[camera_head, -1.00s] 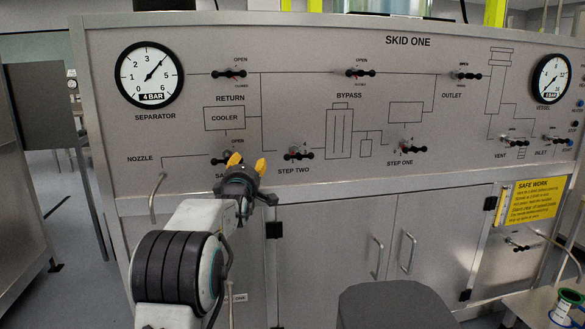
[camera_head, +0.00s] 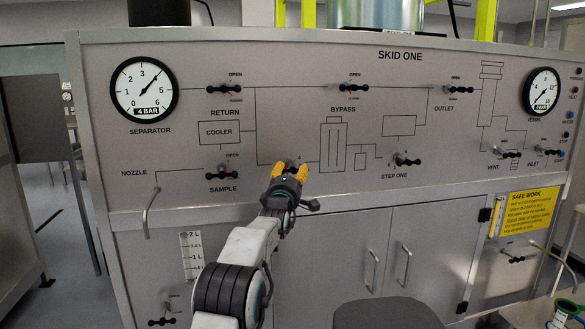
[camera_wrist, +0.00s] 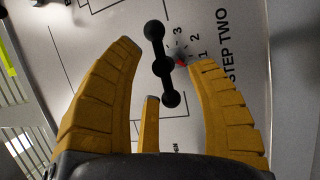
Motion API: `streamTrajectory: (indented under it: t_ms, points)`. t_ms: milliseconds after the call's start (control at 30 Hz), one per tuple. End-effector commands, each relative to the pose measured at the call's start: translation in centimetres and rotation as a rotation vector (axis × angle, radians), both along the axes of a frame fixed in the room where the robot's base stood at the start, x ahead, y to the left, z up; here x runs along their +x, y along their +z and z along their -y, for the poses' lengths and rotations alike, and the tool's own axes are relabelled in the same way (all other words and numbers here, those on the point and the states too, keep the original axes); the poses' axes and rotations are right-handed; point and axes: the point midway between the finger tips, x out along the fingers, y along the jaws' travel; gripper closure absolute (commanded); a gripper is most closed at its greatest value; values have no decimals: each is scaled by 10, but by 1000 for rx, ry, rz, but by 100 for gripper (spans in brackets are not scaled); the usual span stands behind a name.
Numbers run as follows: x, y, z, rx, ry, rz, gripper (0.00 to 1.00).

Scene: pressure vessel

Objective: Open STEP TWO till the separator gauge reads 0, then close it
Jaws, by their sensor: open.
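The STEP TWO valve has a black bar handle with ball ends (camera_wrist: 163,66) and shows in the wrist view beside its printed numbers and a small red mark. My gripper (camera_wrist: 163,85) is open, its yellow fingers on either side of the handle, with a third finger below; I cannot tell whether any touches it. In the head view my gripper (camera_head: 291,172) covers most of the STEP TWO handle (camera_head: 292,164) and its label. The separator gauge (camera_head: 145,89) is a round white dial at upper left; its needle points up and right, between 3 and 5.
The SAMPLE handle (camera_head: 222,173) is left of my gripper and the STEP ONE handle (camera_head: 406,160) is to its right. The BYPASS handle (camera_head: 350,87) is above. A panel ledge and cabinet door handles (camera_head: 375,270) lie below. A bent nozzle pipe (camera_head: 151,212) sticks out at left.

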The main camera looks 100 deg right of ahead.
Motion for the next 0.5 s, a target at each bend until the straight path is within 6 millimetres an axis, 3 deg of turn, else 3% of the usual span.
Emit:
streamTrajectory:
  t_ms: [500]
  points:
    - [-5,4,21,0,0,0,49]
